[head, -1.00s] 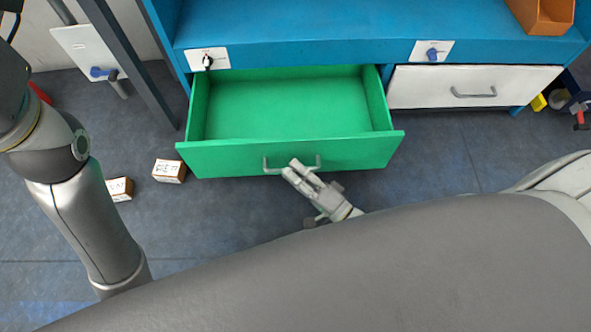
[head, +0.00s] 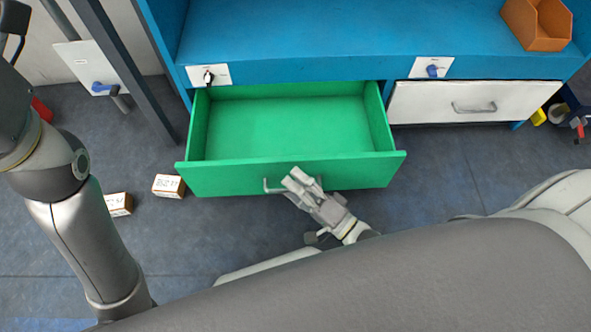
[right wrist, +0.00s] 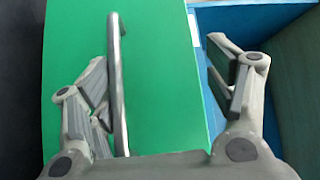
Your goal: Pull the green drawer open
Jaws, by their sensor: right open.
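The green drawer (head: 240,180) is pulled out of the blue cabinet, and its empty inside shows in the head view. Its bar handle (head: 275,188) is on the front, with the right part hidden behind my right gripper (head: 300,179). In the right wrist view, the gripper (right wrist: 165,95) is open. The handle (right wrist: 117,80) lies between its fingers, close to the left one, with the green front (right wrist: 160,90) behind it. I cannot tell whether a finger touches it. My left arm shows at the left of the head view, but its gripper does not.
A shut white drawer (head: 430,103) is to the right in the blue cabinet (head: 330,45). An orange bin (head: 537,25) stands on top. Two small boxes (head: 169,186) (head: 118,205) lie on the floor left of the green drawer. A dark post (head: 125,65) stands left of the cabinet.

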